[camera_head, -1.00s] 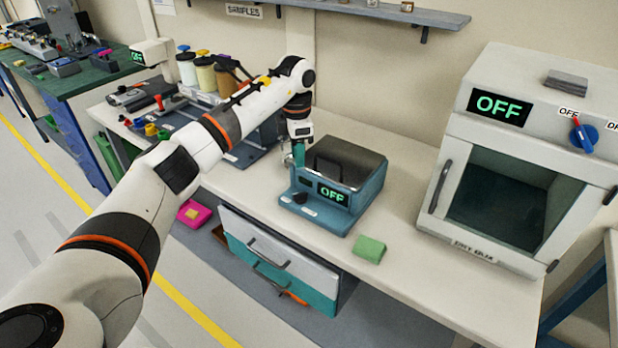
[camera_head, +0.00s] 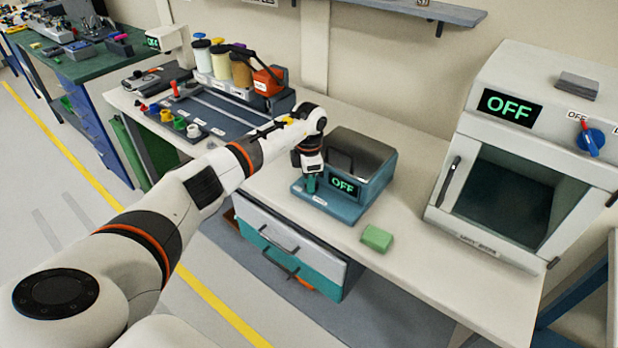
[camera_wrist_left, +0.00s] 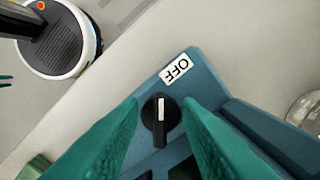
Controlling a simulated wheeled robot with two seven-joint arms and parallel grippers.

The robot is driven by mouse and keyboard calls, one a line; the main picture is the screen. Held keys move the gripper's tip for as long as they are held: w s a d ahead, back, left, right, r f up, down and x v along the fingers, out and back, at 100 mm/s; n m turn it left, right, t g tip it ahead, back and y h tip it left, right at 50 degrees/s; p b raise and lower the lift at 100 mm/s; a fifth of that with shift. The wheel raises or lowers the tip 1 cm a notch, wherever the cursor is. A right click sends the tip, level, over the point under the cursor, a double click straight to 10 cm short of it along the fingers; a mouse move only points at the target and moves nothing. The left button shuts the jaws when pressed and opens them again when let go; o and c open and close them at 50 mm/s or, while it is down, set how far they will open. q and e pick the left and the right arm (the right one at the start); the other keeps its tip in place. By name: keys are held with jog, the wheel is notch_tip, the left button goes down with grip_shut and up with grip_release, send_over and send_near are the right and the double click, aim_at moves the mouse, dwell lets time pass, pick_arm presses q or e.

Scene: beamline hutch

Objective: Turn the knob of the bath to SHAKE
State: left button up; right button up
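The bath (camera_head: 345,175) is a teal box with a grey lid on the bench, and its display (camera_head: 343,187) reads OFF. Its knob (camera_wrist_left: 160,112) is black with a white pointer bar, seen in the left wrist view beside a white OFF label (camera_wrist_left: 176,68); the bar runs roughly up the picture. My left gripper (camera_head: 312,185) is low at the bath's front left and hides the knob in the head view. In the left wrist view its teal fingers (camera_wrist_left: 161,108) are apart, one on either side of the knob. Contact cannot be told. My right gripper is not in view.
A green block (camera_head: 377,238) lies on the bench right of the bath. An oven-like box (camera_head: 525,150) with an OFF display stands farther right. A dark tray (camera_head: 215,118) with small coloured parts and several jars (camera_head: 221,62) are at left. Bench between bath and oven is mostly clear.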

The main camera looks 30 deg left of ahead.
pick_arm(q)
jog(key=shift+c, duration=0.2)
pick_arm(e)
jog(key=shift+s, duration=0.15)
pick_arm(q)
grip_shut()
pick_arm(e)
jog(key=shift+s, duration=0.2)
pick_arm(q)
jog(key=shift+n, duration=0.3)
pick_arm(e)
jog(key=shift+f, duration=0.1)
pick_arm(q)
jog(key=n, duration=0.3)
jog(key=shift+d, duration=0.1)
jog(key=n, duration=0.4)
jog(key=shift+d+r, duration=0.1)
jog(key=n, duration=0.4)
jog(key=shift+d+n, duration=0.2)
jog(key=shift+n, duration=0.1)
jog(key=shift+d+n+p, duration=0.1)
jog(key=shift+n+p, duration=0.3)
jog(key=shift+n, duration=1.5)
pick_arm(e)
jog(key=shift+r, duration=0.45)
pick_arm(q)
jog(key=shift+w, duration=0.1)
